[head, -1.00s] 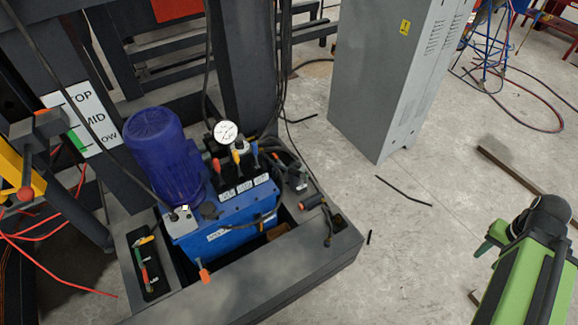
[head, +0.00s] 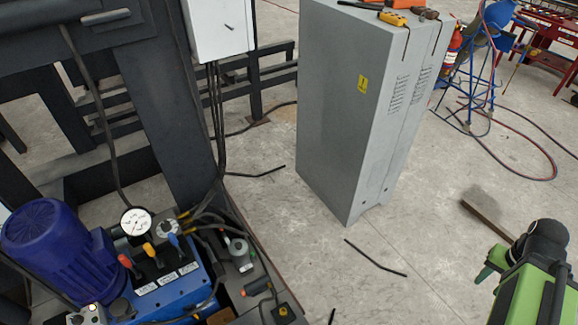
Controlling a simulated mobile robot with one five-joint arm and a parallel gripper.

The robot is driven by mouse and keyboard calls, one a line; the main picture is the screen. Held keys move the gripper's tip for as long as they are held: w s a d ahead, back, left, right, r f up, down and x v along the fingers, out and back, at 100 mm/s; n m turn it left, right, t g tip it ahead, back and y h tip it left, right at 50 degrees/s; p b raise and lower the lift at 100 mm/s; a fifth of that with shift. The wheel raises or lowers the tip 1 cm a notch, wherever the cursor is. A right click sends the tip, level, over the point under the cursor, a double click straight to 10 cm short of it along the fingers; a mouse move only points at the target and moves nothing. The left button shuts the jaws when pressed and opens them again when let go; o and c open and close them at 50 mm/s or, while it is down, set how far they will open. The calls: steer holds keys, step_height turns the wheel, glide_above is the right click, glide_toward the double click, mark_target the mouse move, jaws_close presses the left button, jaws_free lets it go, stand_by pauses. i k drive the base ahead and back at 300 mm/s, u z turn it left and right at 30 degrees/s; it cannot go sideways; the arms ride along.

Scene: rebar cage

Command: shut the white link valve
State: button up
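A blue hydraulic unit (head: 165,295) stands at the lower left of the head view. Red, yellow and blue levers stand in a row on it, with white labels below them. A small grey cylindrical fitting (head: 241,256) with a pale part and a red spot beside it sits right of the levers. I cannot tell which part is the white link valve or how it is set. My green and black arm is at the lower right, with a green tip (head: 489,266) that seems part of my gripper. It is far from the unit, and its opening is not clear.
A tall grey cabinet (head: 345,120) stands at centre, with a yellow device (head: 394,18) on top. A white box (head: 217,28) hangs on the dark frame. Cables and a bar (head: 487,220) lie on the floor. Concrete between unit and arm is mostly clear.

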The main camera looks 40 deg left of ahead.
mark_target(226, 240)
steer(key=z, duration=0.05)
steer(key=i, duration=2.75)
steer(key=u, duration=0.75)
steer(key=k, duration=0.15)
steer(key=u, duration=3.05)
steer(key=i, duration=0.9)
steer(key=u, duration=0.25)
steer(key=k, duration=0.85)
steer(key=z, duration=0.15)
steer(key=i, duration=0.95)
steer(key=u, duration=0.05)
